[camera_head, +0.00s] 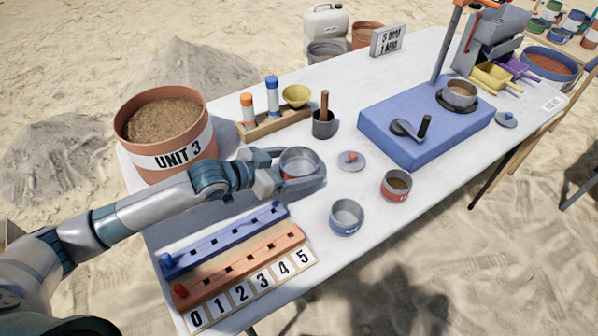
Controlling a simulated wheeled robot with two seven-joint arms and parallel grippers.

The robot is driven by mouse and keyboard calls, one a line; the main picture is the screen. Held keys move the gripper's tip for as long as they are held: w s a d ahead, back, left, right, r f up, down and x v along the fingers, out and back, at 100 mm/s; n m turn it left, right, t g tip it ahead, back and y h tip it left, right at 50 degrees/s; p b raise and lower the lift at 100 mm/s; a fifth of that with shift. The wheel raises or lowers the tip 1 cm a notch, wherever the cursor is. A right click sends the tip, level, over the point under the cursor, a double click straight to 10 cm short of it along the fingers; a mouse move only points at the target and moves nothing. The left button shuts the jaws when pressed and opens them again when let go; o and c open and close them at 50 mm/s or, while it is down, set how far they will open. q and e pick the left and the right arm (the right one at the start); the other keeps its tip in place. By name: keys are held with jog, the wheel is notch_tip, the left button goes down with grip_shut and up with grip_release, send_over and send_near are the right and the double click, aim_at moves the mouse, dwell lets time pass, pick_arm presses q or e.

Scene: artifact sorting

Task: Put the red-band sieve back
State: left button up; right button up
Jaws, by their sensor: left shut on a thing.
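My left gripper (304,170) is shut on a round grey sieve (299,160) over the near-left part of the table, close to the UNIT 3 bucket. A little red shows low on the held sieve, but the fingers hide most of its band. I cannot tell whether it touches the table. A red-banded round container (396,187) with brown material inside stands to the right. A blue-banded sieve (346,217), looking empty, stands near the front edge. A grey lid with a red knob (351,161) lies beside the held sieve. My right gripper is not in view.
A blue shaker base (420,140) carries a crank and a round pan (460,94). The UNIT 3 bucket (168,135), a wooden rack (275,124), a mortar (323,124), and blue and orange peg rails (240,264) surround the arm. Bare table lies around the loose sieves.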

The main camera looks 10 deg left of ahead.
pick_arm(q)
notch_tip(320, 180, down, 2)
jog(key=shift+f, duration=0.5)
jog(key=shift+f, duration=0.15)
jog(key=o, duration=1.2)
